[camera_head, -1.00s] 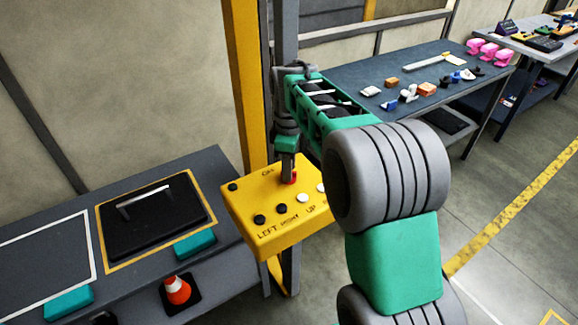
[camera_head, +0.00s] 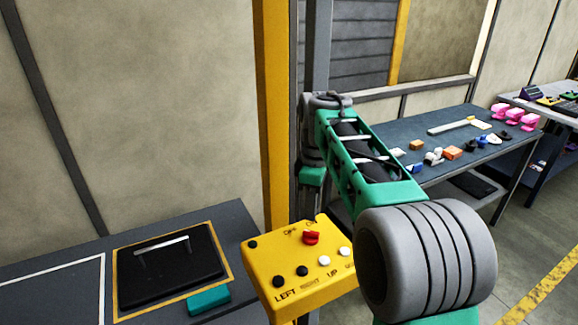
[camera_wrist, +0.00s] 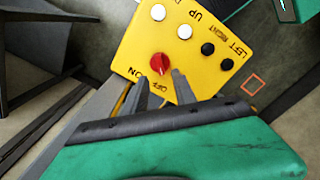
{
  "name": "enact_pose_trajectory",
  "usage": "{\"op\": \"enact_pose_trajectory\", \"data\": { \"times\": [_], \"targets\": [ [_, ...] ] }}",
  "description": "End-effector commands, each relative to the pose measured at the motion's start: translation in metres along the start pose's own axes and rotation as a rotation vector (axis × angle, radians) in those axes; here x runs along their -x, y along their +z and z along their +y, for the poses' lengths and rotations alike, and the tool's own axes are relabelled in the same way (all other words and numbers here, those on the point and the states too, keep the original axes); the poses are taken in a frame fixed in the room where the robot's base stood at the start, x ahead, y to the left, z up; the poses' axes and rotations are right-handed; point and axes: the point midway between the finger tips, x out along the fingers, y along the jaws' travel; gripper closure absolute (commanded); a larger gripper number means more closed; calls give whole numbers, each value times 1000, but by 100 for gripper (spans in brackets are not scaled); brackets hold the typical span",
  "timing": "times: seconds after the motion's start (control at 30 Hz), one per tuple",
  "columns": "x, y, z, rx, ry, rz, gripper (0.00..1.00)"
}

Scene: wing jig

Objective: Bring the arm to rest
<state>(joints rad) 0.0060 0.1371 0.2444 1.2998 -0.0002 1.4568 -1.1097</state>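The yellow control box (camera_head: 270,270) stands below my gripper in the head view, with a red knob (camera_head: 311,238), black and white buttons and printed labels. In the wrist view the box (camera_wrist: 215,85) fills the upper middle, and its red knob (camera_wrist: 158,63) sits beside the ON and OFF labels. My gripper (camera_wrist: 163,78) shows two grey fingers, apart, with nothing held between them. The knob lies just beyond the fingertips, clear of them. In the head view my gripper (camera_head: 311,200) hangs above the box, its fingers hard to make out against the grey post.
A yellow post (camera_head: 275,110) and a grey post rise close behind the box and my arm. A dark bench (camera_head: 225,222) with a black handled case (camera_head: 170,268) is at left. A blue-topped table (camera_head: 470,120) with several small parts is at right, with open floor before it.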

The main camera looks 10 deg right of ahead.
Motion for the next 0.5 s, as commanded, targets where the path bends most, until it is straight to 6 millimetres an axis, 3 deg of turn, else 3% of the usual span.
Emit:
{"op": "enact_pose_trajectory", "data": {
  "times": [0.13,0.23,0.4,0.5],
  "targets": [
    [6,12,-26,-153,46,28,67],
    [4,29,-62,-371,103,78,67],
    [-27,61,-129,-769,175,200,67],
    [-49,74,-156,-944,193,265,67]
  ]
}}
